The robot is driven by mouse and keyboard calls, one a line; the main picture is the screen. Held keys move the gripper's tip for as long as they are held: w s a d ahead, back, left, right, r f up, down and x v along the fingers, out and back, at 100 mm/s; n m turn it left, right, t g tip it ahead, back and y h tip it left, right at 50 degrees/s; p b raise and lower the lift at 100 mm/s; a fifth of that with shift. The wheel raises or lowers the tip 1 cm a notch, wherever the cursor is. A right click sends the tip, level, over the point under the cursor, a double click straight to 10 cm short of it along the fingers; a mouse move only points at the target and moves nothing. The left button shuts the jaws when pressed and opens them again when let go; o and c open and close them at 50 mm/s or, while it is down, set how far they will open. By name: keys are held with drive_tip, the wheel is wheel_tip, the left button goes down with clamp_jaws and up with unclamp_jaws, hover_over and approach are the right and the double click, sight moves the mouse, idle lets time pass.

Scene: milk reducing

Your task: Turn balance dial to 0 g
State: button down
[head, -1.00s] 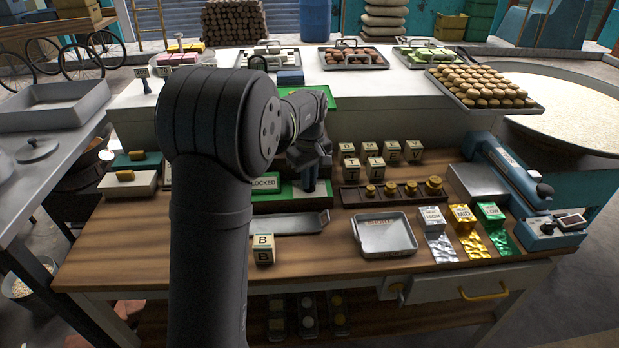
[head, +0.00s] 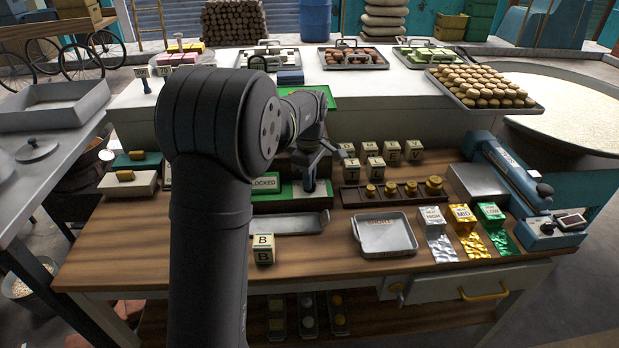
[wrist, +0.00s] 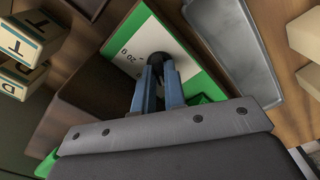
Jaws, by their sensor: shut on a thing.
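The balance dial is a dark round knob (wrist: 158,57) on a white plate (wrist: 130,48) with a green border in the wrist view. A "20" and a "g" are printed on the plate beside the knob. My gripper (wrist: 157,70) has its two blue fingers drawn together on the knob, which is partly hidden between the tips. In the head view my gripper (head: 309,180) points down at the white and green dial panel (head: 322,188). I cannot read the pointer or a 0 mark.
A green sign reading "LOCKED" (head: 265,182) is left of the dial. Lettered cubes (head: 375,168) and a wooden rack of brass weights (head: 402,190) are to the right. A metal tray (head: 385,236) and a "B" cube (head: 263,249) are in front.

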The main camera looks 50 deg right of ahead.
drive_tip(key=c, duration=1.5)
unclamp_jaws()
wheel_tip(320, 180, up, 18)
drive_tip(key=shift+f, duration=0.25)
drive_tip(key=shift+f, duration=0.1)
wheel_tip(320, 180, down, 17)
drive_tip(key=shift+f, duration=0.2)
